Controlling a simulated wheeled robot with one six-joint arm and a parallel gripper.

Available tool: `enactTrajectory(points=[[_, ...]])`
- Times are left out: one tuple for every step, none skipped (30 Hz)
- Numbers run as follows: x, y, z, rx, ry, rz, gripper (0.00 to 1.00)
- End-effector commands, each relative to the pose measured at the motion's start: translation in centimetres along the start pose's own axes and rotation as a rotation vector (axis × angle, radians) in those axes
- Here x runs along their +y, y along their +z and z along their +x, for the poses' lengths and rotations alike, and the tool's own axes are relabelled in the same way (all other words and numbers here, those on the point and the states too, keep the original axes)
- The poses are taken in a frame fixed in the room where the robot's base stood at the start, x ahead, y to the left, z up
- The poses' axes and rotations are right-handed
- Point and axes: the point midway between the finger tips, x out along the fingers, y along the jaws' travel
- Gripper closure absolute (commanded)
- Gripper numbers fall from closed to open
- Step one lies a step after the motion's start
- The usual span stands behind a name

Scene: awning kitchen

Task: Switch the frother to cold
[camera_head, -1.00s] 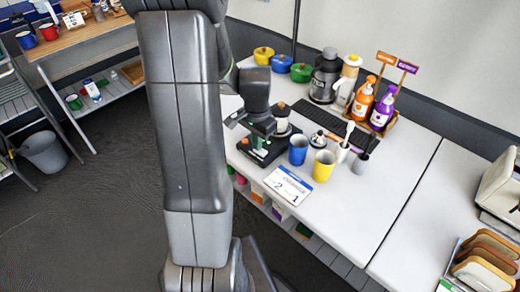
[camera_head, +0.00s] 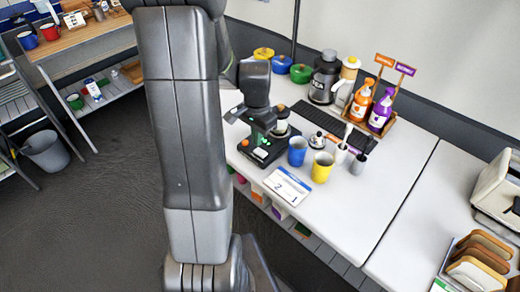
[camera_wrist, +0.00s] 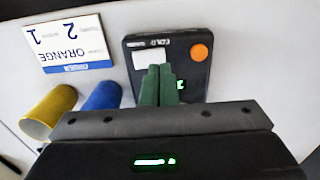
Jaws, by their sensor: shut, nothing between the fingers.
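The frother's black base (camera_wrist: 190,85) is in the upper middle of the wrist view, with small lettering at its top edge that seems to include "COLD". It bears a white rectangle (camera_wrist: 149,58), an orange round spot (camera_wrist: 200,52) and a green lit mark. My gripper's green fingers (camera_wrist: 159,69) are shut together with nothing between them, over the base close to the white rectangle. Contact cannot be told. In the head view the frother base (camera_head: 262,154) is at the table's left side, partly hidden under my gripper (camera_head: 257,138).
A blue cup (camera_head: 297,152), a yellow cup (camera_head: 322,168) and an order card (camera_head: 287,186) reading "ORANGE" in the wrist view stand close to the frother. A dark mat (camera_head: 330,124) and bottles (camera_head: 361,102) are behind.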

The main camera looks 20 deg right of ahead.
Motion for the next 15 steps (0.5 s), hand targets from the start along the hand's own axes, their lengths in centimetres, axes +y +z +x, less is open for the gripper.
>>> enactTrajectory(points=[[0.0, 0.0, -0.2, 0.000, 0.000, 0.000, 1.00], [0.0, 0.0, -0.3, 0.000, 0.000, 0.000, 1.00], [0.0, 0.0, -0.4, 0.000, 0.000, 0.000, 1.00], [0.0, 0.0, -0.5, 0.000, 0.000, 0.000, 1.00], [0.0, 0.0, -0.5, 0.000, 0.000, 0.000, 1.00], [0.0, 0.0, -0.6, 0.000, 0.000, 0.000, 1.00], [0.0, 0.0, -0.7, 0.000, 0.000, 0.000, 1.00], [0.0, 0.0, -0.7, 0.000, 0.000, 0.000, 1.00], [0.0, 0.0, -0.8, 0.001, 0.000, 0.000, 1.00], [0.0, 0.0, -0.9, 0.000, 0.000, 0.000, 1.00], [0.0, 0.0, -1.0, 0.001, 0.000, 0.000, 1.00], [0.0, 0.0, -1.1, 0.001, 0.000, 0.000, 1.00], [0.0, 0.0, -1.1, 0.001, 0.000, 0.000, 1.00], [0.0, 0.0, -1.2, 0.001, 0.000, 0.000, 1.00], [0.0, 0.0, -1.3, 0.001, 0.000, 0.000, 1.00]])
